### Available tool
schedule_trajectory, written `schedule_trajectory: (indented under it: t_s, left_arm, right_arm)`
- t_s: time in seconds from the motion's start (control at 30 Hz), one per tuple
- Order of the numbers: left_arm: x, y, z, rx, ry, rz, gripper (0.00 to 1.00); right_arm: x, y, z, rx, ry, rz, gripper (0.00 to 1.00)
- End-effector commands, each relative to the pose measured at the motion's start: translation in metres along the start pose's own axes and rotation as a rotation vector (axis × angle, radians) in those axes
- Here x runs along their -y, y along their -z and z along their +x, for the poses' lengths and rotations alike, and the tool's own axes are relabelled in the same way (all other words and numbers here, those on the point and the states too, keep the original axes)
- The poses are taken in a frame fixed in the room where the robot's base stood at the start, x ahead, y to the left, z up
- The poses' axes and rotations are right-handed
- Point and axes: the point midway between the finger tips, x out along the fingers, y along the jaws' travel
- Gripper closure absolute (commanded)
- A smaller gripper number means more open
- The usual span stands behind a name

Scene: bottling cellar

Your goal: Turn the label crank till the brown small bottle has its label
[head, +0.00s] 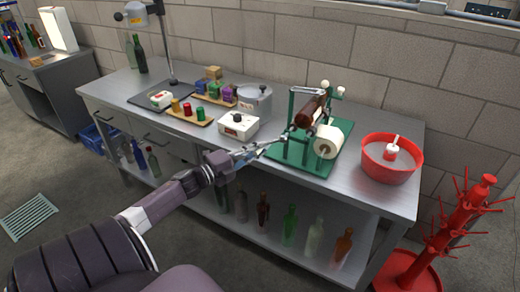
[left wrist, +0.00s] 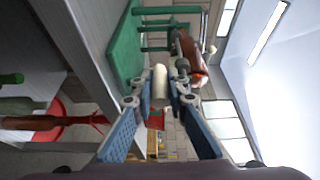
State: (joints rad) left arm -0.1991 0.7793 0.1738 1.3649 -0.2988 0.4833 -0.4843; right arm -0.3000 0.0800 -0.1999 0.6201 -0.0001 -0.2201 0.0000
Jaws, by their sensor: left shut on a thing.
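The green label machine (head: 301,166) stands on the steel bench. The brown small bottle (head: 311,109) lies tilted on its frame, and no label is visible on the side I see. A white label roll (head: 328,141) sits at the machine's front right. My left gripper (head: 280,141) reaches the machine's left side. In the left wrist view its fingers (left wrist: 160,99) are shut on a pale crank handle (left wrist: 160,80) between the tips. The bottle (left wrist: 188,55) and the machine's green base (left wrist: 124,48) show beyond. The rest of the crank is mostly hidden. My right gripper is out of view.
A red tub (head: 388,158) stands right of the machine. A white box (head: 238,125) and a grey pot (head: 254,100) stand to its left, near trays of coloured pieces. Several bottles stand on the shelf below. A red bottle tree (head: 447,232) stands at the right.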

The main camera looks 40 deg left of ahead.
Motion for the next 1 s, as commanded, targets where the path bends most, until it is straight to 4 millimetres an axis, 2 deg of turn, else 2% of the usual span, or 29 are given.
schedule_trajectory:
  t_s: [0.03, 0.4, 1.0]
  left_arm:
    - [0.007, -0.001, 0.0, -0.001, -0.007, 0.025, 1.0]
    - [0.018, -0.007, -0.002, 0.0, -0.068, 0.171, 1.0]
    - [0.023, -0.01, -0.003, 0.001, -0.103, 0.254, 1.0]
  right_arm:
    - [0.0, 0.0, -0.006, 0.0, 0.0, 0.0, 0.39]
    - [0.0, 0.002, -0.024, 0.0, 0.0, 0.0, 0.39]
    - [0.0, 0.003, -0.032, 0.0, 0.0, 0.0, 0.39]
